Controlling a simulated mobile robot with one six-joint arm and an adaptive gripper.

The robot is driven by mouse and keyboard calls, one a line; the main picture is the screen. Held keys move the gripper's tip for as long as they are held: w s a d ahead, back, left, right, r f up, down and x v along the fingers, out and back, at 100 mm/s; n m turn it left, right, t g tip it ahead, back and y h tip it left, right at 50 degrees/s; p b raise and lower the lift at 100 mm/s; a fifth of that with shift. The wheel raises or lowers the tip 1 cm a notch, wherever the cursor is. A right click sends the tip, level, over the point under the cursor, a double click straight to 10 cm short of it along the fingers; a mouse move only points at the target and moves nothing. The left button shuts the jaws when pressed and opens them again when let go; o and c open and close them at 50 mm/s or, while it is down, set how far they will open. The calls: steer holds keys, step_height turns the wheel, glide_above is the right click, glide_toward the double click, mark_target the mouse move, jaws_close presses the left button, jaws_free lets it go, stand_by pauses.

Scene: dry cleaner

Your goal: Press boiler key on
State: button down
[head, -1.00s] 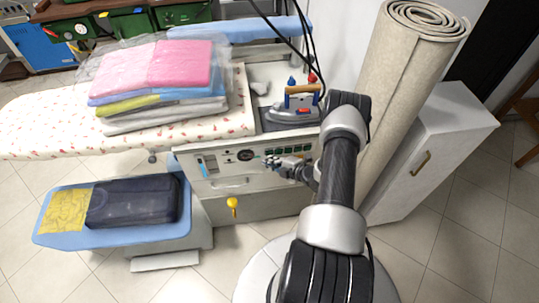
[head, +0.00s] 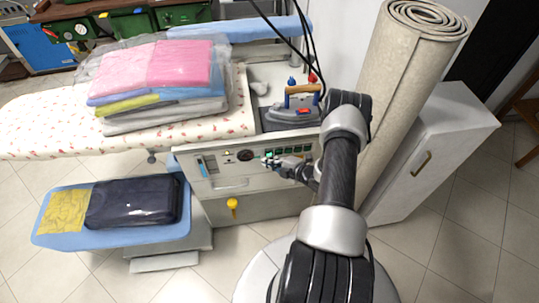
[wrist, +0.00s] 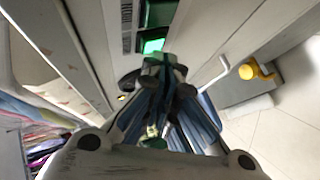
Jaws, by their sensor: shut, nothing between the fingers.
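The white front panel (head: 215,182) of the ironing unit carries a row of dark green keys (head: 297,149). In the wrist view, one key (wrist: 153,46) glows bright green just beyond my fingertips, and a darker green key (wrist: 160,13) sits above it. My gripper (head: 267,160) is shut and empty, its tips at the left end of the key row. In the wrist view, the closed tips (wrist: 165,66) overlap the lower edge of the lit key. I cannot tell whether they touch it. The key labels are too small to read.
An iron (head: 295,112) stands above the panel. Folded laundry (head: 155,80) covers the board at left. A rolled carpet (head: 410,80) and white cabinet (head: 440,140) stand at right.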

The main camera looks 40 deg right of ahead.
steer(key=shift+s+a, duration=0.15)
steer(key=shift+s+a+p, duration=0.25)
steer(key=shift+s+a, duration=0.25)
steer(key=shift+s, duration=0.35)
steer(key=shift+s+a+p, duration=0.25)
steer(key=shift+s+a, duration=0.3)
steer(key=shift+s, duration=0.3)
steer(key=shift+s+a+p, duration=0.25)
steer(key=shift+s+a, duration=0.25)
steer(key=shift+s, duration=0.35)
